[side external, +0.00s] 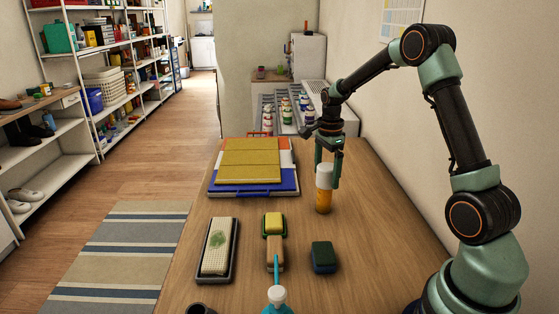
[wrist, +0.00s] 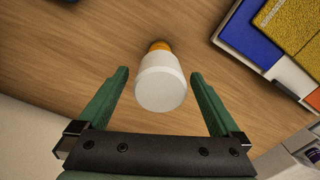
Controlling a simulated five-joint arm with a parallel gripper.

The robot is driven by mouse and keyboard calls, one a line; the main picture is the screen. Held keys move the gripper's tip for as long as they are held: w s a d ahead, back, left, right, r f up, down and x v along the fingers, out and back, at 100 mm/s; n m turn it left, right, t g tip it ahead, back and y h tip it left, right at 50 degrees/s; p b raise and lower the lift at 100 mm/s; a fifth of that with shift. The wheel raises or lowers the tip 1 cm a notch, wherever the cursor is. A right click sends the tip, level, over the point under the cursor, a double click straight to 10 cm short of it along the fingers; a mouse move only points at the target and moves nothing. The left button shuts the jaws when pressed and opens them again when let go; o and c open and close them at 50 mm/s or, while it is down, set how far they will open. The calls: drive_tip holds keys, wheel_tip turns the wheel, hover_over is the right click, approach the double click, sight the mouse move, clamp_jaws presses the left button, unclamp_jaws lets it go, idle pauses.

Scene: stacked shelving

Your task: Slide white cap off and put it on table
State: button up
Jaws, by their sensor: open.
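An orange bottle (side external: 323,200) with a white cap (side external: 324,174) stands upright on the wooden table (side external: 370,240), to the right of the board stack. The cap is on the bottle's top. My gripper (side external: 328,168) is above the bottle, pointing down, its green fingers at about the cap's height. In the wrist view, the white cap (wrist: 160,84) lies between the two spread fingers of my gripper (wrist: 162,95), with a visible gap on each side. Only a little of the orange bottle (wrist: 160,46) shows behind the cap there.
A stack of yellow boards (side external: 250,160) on a blue and white base lies left of the bottle. Nearer are a tray with a pale pad (side external: 215,247), a yellow sponge (side external: 274,224), a brush (side external: 276,253) and a dark green block (side external: 323,256). The table's right side is bare.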

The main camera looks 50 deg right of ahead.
sight(327, 166)
drive_tip(key=c, duration=1.3)
drive_tip(key=shift+c, duration=0.2)
drive_tip(key=shift+r, duration=0.75)
drive_tip(key=shift+r, duration=2.6)
